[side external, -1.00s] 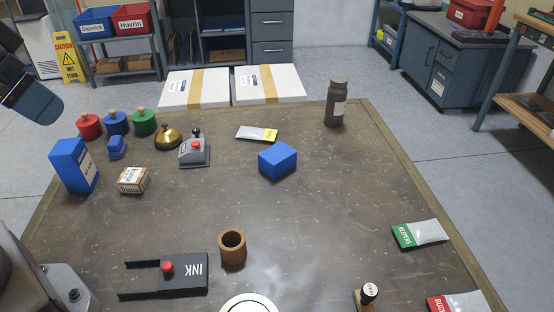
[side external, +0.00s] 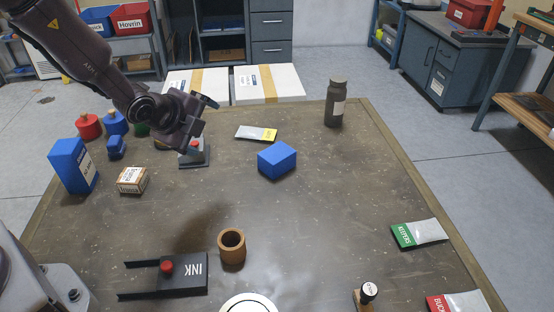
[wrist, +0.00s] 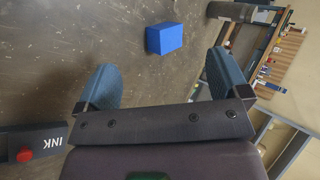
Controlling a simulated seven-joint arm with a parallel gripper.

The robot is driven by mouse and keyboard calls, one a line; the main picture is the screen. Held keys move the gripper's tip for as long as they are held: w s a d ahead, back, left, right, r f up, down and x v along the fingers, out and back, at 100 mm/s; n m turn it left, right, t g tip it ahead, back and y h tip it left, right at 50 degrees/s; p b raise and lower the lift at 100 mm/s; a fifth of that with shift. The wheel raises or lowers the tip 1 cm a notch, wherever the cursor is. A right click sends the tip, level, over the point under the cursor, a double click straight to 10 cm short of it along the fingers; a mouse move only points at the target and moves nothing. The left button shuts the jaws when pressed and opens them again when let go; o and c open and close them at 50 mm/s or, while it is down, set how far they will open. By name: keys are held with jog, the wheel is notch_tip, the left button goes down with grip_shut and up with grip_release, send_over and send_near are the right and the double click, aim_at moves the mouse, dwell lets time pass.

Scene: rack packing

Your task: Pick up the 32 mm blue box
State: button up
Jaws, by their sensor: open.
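A plain blue box (side external: 277,160) lies on the table's middle in the side view. It also shows ahead of the fingers in the wrist view (wrist: 164,38), apart from them. A taller blue box with a pale label (side external: 74,166) stands at the table's left, and a small blue object (side external: 116,147) sits near it. I cannot tell sizes in millimetres. My gripper (wrist: 161,60) is open and empty, its two blue fingers spread wide. In the side view my gripper (side external: 206,112) is in the air left of the plain blue box, partly covering a grey device with a red button.
A small carton (side external: 132,180), a brown cup (side external: 232,247) and a black INK holder (side external: 183,272) are on the left half. A dark bottle (side external: 335,103) stands at the back. A pouch (side external: 256,133) lies behind the plain blue box.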

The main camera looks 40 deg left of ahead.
aim_at(275, 158)
jog(key=w+d+f+m+t+h, duration=0.1)
jog(key=f+m, duration=0.2)
jog(key=m, duration=0.3)
jog(key=w+d+f+m+t, duration=0.1)
jog(key=f+m, duration=0.3)
jog(key=m, duration=0.2)
jog(key=w+d+f+m+t+h, duration=0.1)
jog(key=w+d+f+m+t, duration=0.1)
jog(key=m, duration=0.4)
jog(key=shift+f+h, duration=0.3)
jog(key=shift+f, duration=0.5)
jog(key=shift+d+f+m+h, duration=0.2)
jog(key=shift+m+h, duration=0.1)
jog(key=shift+m, duration=0.3)
jog(key=shift+d+f+m+h, duration=0.2)
jog(key=shift+m+h, duration=0.1)
jog(key=shift+m, duration=0.3)
jog(key=shift+w+d+f, duration=0.1)
jog(key=shift+w+f, duration=0.05)
jog(key=shift+w, duration=0.1)
jog(key=x, duration=0.7)
jog(key=shift+r+x, duration=0.15)
jog(key=shift+x, duration=1.15)
jog(key=shift+r+x, duration=0.2)
jog(key=shift+x, duration=1.15)
jog(key=shift+w, duration=0.15)
jog(key=c, duration=1.1)
